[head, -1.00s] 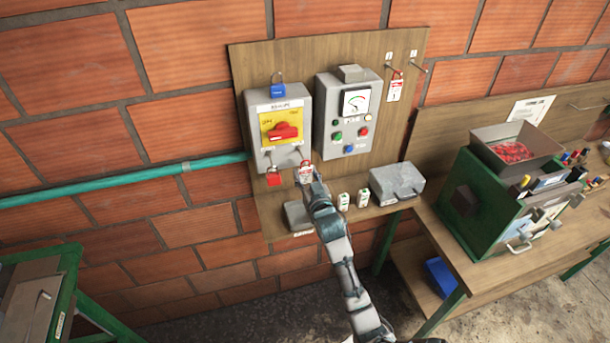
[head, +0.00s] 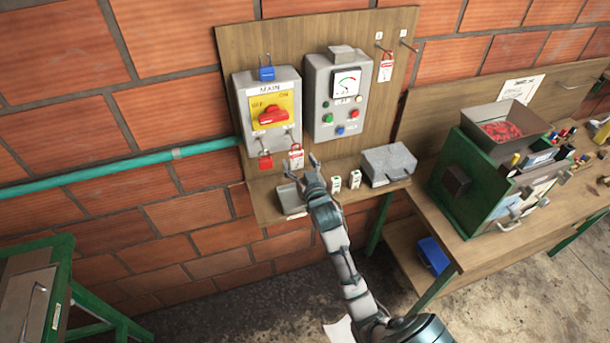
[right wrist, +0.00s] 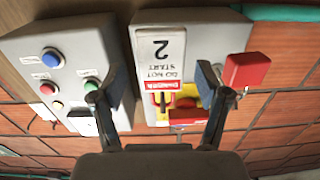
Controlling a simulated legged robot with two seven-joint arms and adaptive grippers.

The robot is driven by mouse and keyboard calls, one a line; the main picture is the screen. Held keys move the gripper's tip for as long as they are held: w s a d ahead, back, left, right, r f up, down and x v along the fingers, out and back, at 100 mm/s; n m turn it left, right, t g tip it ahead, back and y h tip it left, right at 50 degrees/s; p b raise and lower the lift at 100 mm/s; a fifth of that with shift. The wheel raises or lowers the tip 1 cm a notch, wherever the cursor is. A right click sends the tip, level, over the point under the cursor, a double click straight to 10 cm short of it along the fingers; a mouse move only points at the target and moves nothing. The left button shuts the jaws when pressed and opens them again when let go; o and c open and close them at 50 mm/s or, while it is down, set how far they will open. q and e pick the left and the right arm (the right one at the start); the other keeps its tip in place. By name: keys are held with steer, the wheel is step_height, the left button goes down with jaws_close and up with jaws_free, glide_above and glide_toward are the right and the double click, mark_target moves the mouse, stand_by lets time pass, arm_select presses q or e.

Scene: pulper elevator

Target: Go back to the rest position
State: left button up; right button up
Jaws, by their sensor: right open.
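My right gripper (head: 312,170) is open in the head view, just below and right of the main switch box (head: 267,105). In the right wrist view its two fingers (right wrist: 160,95) are spread apart. A white and red "do not start" tag (right wrist: 160,60) marked 2 shows between and beyond the fingers, apart from them as far as I can tell. In the head view that tag (head: 296,158) hangs at the bottom of the switch box beside a red padlock (head: 265,161). A red handle (head: 272,116) sits on the yellow plate. My left gripper is not in view.
A meter box (head: 337,100) with buttons is right of the switch box. A shelf below holds a grey tray (head: 291,200), small white boxes (head: 336,184) and a grey case (head: 388,164). A green machine (head: 462,185) stands on the right bench. Another tag (head: 386,68) hangs upper right.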

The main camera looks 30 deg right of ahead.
steer(key=v, duration=0.9)
steer(key=shift+s+a, duration=0.2)
steer(key=shift+s, duration=0.15)
